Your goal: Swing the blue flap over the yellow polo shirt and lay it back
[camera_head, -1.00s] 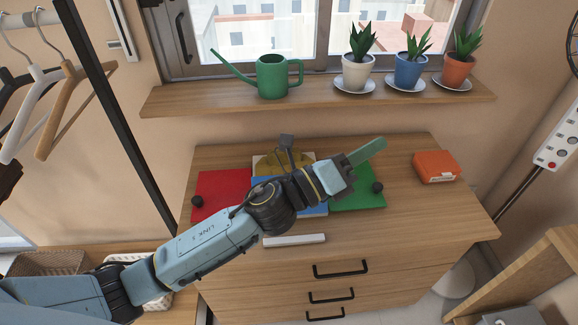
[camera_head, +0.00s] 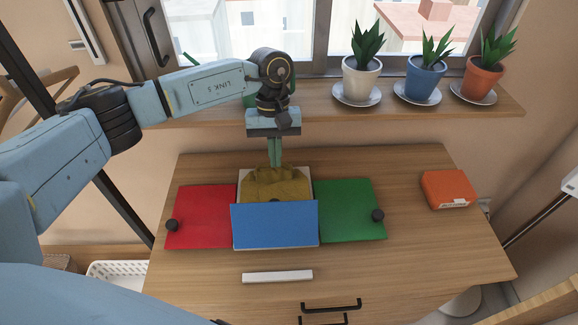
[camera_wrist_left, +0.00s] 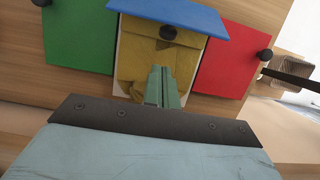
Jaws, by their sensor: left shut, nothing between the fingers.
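The blue flap (camera_head: 275,224) is at the near side of the folding board, in front of the yellow polo shirt (camera_head: 276,186). It seems tilted up, its upper edge hiding the near part of the shirt, with a dark knob at that edge. The wrist view also shows the blue flap (camera_wrist_left: 178,14), the knob and the folded shirt (camera_wrist_left: 150,62). My left gripper (camera_head: 275,163) points down at the shirt's far end, shut and empty. Its fingers (camera_wrist_left: 161,76) overlap the shirt in the wrist view; contact is unclear. My right gripper is not in view.
The red flap (camera_head: 199,216) and green flap (camera_head: 350,209) lie flat on either side. A white bar (camera_head: 277,277) lies in front, and an orange box (camera_head: 448,189) at the right. Potted plants (camera_head: 362,62) stand on the shelf behind. The dresser top is clear between green flap and box.

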